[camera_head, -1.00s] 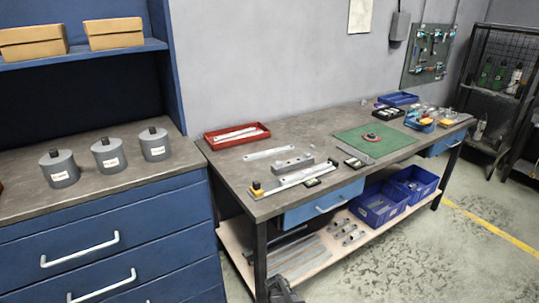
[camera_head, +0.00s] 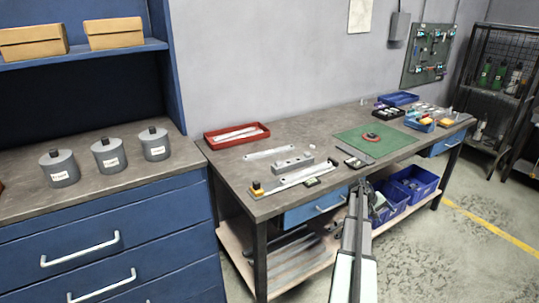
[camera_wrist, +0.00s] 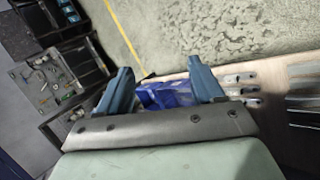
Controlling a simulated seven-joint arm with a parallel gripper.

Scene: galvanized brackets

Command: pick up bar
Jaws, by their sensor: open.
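A flat light metal bar (camera_head: 268,153) lies on the workbench, right of the red tray. Other pale bars (camera_head: 238,133) lie inside the tray, and long bars (camera_head: 298,262) lie on the lower shelf. The pictures do not tell which bar is meant. My gripper (camera_head: 362,184) is in front of the bench's front edge, near the blue bins, apart from the bars. In the wrist view my gripper (camera_wrist: 160,66) has its two fingers spread, with nothing held between them. Long bars (camera_wrist: 304,88) show at the right edge there.
A red tray (camera_head: 208,139), a grey block (camera_head: 292,164) and a green mat (camera_head: 393,148) are on the bench. Blue bins (camera_head: 415,183) stand on the lower shelf behind my arm. A blue drawer (camera_head: 315,206) hangs under the bench top. The floor at right is clear.

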